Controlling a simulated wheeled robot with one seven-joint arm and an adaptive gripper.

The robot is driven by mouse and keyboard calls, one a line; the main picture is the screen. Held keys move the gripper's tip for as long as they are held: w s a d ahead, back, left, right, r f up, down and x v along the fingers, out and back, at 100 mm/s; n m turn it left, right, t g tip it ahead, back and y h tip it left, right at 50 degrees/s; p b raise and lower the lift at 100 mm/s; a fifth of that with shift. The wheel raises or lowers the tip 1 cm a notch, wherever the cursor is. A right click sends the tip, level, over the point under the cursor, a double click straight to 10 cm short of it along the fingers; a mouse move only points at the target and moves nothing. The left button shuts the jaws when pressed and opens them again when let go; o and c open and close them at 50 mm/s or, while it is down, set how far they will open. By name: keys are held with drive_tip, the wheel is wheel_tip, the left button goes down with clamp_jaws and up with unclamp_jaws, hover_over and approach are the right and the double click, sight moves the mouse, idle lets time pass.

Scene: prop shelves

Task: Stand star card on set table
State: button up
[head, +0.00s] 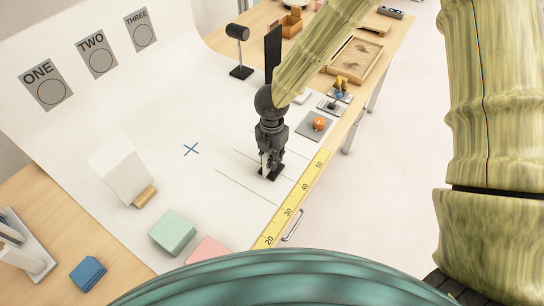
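My gripper (268,171) points down over the right part of the white set table (205,180). A dark flat piece and a small pale part show at its fingertips. I cannot tell whether it holds them or whether the fingers are open. No star shows on any card in view. A blank white card (122,170) leans upright in or against a small wooden block (145,196) at the left of the table. Thin dark lines run on the surface near my gripper.
A green block (173,232) and a pink block (210,251) lie at the near edge, beside a yellow ruler (290,205). An orange ball (319,124) sits on a grey pad. A black lamp (239,50) stands behind. Grey numbered cards (97,53) hang on the backdrop.

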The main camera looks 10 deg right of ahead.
drive_tip(key=shift+r, duration=0.1)
wheel_tip(320, 180, up, 12)
drive_tip(key=shift+r+b, duration=0.1)
drive_tip(key=shift+b, duration=0.45)
idle(0.5)
